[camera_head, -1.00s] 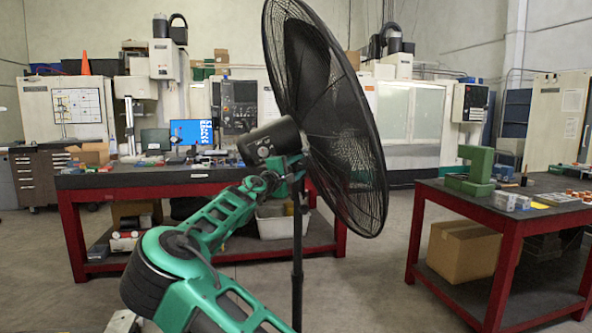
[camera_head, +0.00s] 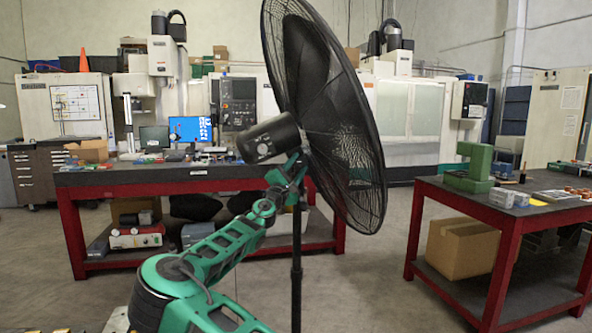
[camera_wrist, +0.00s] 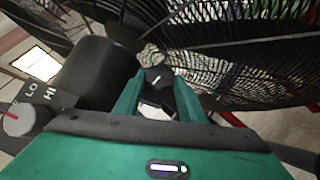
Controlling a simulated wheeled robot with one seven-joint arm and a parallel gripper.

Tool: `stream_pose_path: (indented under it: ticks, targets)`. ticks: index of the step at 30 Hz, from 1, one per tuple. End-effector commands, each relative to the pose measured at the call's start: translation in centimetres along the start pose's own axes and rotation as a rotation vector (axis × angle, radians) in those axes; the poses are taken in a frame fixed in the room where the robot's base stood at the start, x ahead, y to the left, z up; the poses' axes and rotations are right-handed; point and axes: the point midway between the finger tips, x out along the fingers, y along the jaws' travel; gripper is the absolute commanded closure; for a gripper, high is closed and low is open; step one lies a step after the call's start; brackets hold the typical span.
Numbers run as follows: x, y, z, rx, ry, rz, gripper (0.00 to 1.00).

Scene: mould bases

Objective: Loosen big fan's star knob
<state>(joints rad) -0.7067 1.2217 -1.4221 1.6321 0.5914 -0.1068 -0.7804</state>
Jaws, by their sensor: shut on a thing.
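The big black fan (camera_head: 330,110) stands on a dark pole (camera_head: 297,265), its round cage tilted and facing right. Its motor housing (camera_head: 268,139) sticks out to the left of the cage. My gripper (camera_head: 298,163) is at the fan's neck, just behind the cage and beside the housing. In the wrist view, the green fingers of my gripper (camera_wrist: 157,92) are closed around a small dark star knob (camera_wrist: 157,77). The motor housing (camera_wrist: 88,72) with its speed dial (camera_wrist: 20,119) is left of the fingers. In the head view the knob is hidden by my gripper.
A red-framed workbench (camera_head: 130,181) with small items stands behind the fan. Another red-framed table (camera_head: 455,200) on the right carries a green block (camera_head: 470,168) and has a cardboard box (camera_head: 460,247) below. Open floor lies between them. The fan cage is close to my gripper.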

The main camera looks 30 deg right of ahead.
Motion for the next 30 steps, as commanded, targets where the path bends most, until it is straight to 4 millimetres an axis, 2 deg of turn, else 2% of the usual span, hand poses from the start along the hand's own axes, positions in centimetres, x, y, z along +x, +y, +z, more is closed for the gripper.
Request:
stream_pose_path:
  ticks: [1,7,8,9,10,18,22,26,30]
  targets:
    - [-0.2,-0.7,-0.3,-0.003,0.006,-0.012,0.86]
    - [-0.2,-0.7,-0.4,-0.002,0.006,-0.013,0.86]
    - [-0.2,-0.7,-0.4,-0.002,0.006,-0.013,0.56]
    - [-0.2,-0.6,-0.3,-0.002,0.006,-0.012,0.47]
    - [-0.2,-0.6,-0.3,-0.002,0.005,-0.011,0.45]
    - [-0.1,-0.3,-0.1,0.0,0.002,-0.006,0.45]
    - [-0.8,-0.2,-0.2,0.0,0.003,-0.006,0.45]
    - [-2.7,-0.2,-0.2,-0.001,0.003,-0.005,0.45]
    - [-5.5,-0.2,-0.3,-0.001,0.005,-0.006,0.45]
